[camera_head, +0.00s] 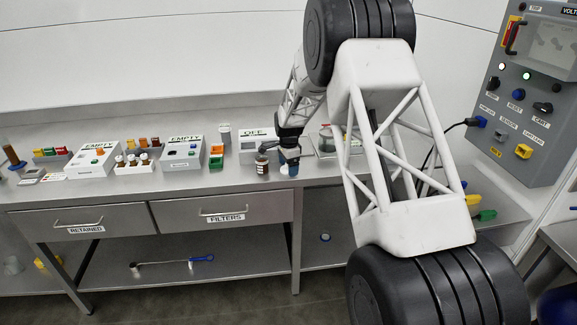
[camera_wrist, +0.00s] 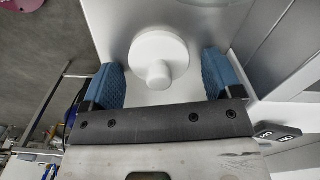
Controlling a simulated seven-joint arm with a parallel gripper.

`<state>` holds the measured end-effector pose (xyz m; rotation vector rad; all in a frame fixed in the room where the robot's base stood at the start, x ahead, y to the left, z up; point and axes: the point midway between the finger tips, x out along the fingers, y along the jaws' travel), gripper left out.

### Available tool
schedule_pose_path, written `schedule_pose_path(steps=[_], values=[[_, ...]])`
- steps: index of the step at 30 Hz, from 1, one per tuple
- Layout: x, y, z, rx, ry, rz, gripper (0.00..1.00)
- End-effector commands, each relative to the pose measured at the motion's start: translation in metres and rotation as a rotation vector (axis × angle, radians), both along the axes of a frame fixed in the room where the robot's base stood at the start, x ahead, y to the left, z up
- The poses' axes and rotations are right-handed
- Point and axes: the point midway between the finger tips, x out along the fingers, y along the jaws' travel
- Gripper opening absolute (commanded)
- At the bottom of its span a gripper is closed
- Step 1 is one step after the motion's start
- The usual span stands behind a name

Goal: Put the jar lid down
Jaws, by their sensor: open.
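The jar lid, a round white disc with a knob (camera_wrist: 158,62), shows in the wrist view. It lies between the two blue finger pads of my gripper (camera_wrist: 163,80), with a gap on either side, over a pale grey surface. My gripper is open and holds nothing. In the head view my gripper (camera_head: 283,166) is low over the bench, and I cannot make out the lid there. A dark brown jar with a label (camera_head: 262,164) stands on the bench just left of my gripper.
The steel bench (camera_head: 230,184) has free room along its front edge. A white box marked OFF (camera_head: 252,145) stands behind the jar. Farther left are a green and orange bin (camera_head: 216,157), boxes marked EMPTY (camera_head: 182,153) and several small bottles (camera_head: 132,160).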

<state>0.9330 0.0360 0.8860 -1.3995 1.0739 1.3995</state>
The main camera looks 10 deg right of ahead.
Motion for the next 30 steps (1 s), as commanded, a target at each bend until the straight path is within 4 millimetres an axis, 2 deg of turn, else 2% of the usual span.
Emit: schedule_pose_path(steps=[5, 11, 24, 30], values=[[0.0, 0.0, 0.004, 0.0, 0.0, 0.0, 0.85], [0.001, 0.0, 0.019, 0.001, -0.002, 0.0, 0.85], [0.001, 0.0, 0.086, 0.0, -0.002, 0.0, 0.85], [0.0, 0.0, 0.11, 0.0, 0.0, 0.0, 0.85]])
